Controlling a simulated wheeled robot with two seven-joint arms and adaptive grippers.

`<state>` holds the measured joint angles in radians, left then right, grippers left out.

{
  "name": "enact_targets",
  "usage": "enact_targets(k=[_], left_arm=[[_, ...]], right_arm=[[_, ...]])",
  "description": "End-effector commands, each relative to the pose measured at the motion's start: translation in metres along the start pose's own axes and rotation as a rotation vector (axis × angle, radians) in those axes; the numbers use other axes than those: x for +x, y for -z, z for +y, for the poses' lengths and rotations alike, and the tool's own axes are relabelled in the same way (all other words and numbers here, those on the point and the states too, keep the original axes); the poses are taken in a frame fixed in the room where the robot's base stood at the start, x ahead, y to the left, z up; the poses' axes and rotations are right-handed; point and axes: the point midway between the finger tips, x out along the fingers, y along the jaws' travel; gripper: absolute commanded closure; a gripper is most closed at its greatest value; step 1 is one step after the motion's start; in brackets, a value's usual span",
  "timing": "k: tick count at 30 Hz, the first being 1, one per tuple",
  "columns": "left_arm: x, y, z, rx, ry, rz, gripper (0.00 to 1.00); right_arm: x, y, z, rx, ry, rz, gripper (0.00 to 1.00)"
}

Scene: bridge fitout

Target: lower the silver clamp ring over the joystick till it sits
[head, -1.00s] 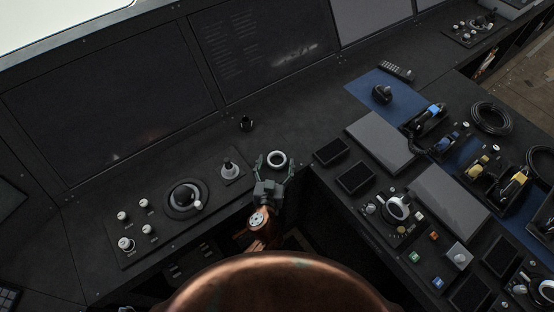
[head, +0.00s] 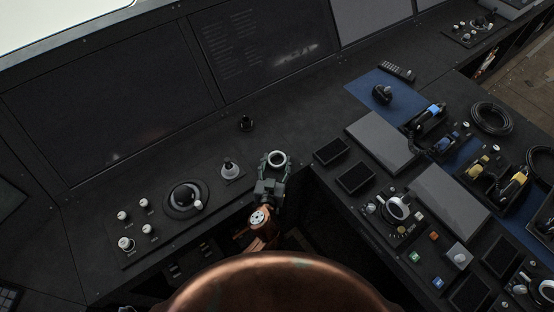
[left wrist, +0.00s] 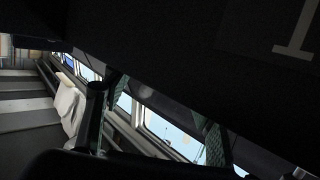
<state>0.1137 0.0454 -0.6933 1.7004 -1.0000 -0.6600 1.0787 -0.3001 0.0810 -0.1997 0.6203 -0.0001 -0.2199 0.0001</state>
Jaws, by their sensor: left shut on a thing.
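The silver clamp ring (head: 270,157) is a small pale ring at the front edge of the console in the head view. My left gripper (head: 276,162) is shut on it, one finger on each side. The joystick (head: 229,169), pale at the base with a dark top, stands upright on a square plate to the left of the ring. The ring is apart from it. In the left wrist view the dark fingers (left wrist: 162,120) show, but neither ring nor joystick can be made out. My right gripper is not in view.
Two dark pads (head: 331,151) are right of the ring. The console between joystick and ring is clear.

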Motion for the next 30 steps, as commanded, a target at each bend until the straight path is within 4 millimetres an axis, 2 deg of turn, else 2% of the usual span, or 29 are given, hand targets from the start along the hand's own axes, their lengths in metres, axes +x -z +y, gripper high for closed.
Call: enact_targets(k=[8, 21, 25, 30], left_arm=[[-0.001, 0.005, 0.0, -0.001, 0.0, 0.002, 0.75], [-0.017, 0.083, 0.001, -0.003, -0.001, 0.005, 0.75], [-0.019, 0.096, 0.0, -0.002, 0.0, 0.004, 0.75], [-0.02, 0.099, 0.0, 0.001, 0.0, 0.001, 0.75]], right_arm=[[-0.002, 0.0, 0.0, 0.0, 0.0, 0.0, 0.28], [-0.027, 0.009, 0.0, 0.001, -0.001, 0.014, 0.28], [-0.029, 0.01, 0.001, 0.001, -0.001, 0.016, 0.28], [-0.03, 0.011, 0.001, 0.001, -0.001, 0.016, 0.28]])
